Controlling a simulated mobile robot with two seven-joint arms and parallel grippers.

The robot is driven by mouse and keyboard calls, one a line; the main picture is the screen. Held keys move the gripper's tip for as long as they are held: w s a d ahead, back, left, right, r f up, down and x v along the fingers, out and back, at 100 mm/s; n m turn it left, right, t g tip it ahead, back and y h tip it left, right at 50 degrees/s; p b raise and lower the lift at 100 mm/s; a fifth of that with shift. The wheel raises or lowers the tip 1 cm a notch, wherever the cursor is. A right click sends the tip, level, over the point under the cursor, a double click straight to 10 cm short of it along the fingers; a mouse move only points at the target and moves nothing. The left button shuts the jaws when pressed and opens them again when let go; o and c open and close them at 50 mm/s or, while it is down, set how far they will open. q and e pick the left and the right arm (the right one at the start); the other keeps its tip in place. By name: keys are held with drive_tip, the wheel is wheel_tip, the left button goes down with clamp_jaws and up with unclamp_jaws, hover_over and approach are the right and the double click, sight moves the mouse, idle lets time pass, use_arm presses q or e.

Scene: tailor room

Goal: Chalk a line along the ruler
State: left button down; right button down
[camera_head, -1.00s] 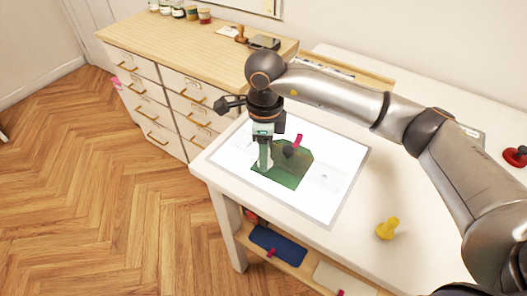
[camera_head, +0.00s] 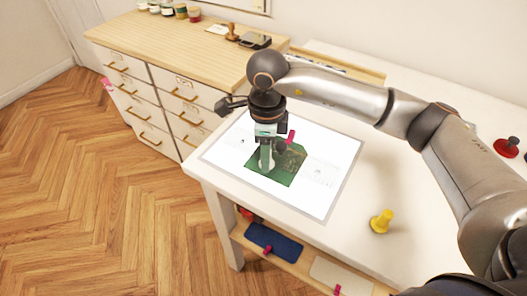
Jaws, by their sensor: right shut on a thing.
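A green cloth piece (camera_head: 285,174) lies on a lit white panel (camera_head: 335,196) on the white table. Faint markings of a clear ruler (camera_head: 325,173) show on the panel right of the cloth; its course across the cloth is hard to make out. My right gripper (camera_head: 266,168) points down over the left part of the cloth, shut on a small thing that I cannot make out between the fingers. Whether its tip touches the cloth cannot be told. My left gripper is not in view.
A yellow peg-like piece (camera_head: 382,221) stands on the table's right front part, and a red knobbed piece (camera_head: 507,147) farther right. A pink tab (camera_head: 291,136) shows just right of my gripper. A wooden-topped drawer cabinet (camera_head: 170,45) stands at the back left.

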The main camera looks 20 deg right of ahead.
drive_tip(key=shift+s+d, duration=0.3)
drive_tip(key=shift+s, duration=0.1)
drive_tip(key=shift+s+d, duration=0.45)
drive_tip(key=shift+d, duration=0.05)
drive_tip(key=shift+s, duration=0.15)
drive_tip(key=shift+s+d+f+b, duration=0.1)
drive_tip(key=shift+s+d+b, duration=0.25)
drive_tip(key=shift+s+d, duration=0.15)
idle(0.4)
drive_tip(key=shift+s+d, duration=0.5)
drive_tip(key=shift+s, duration=0.05)
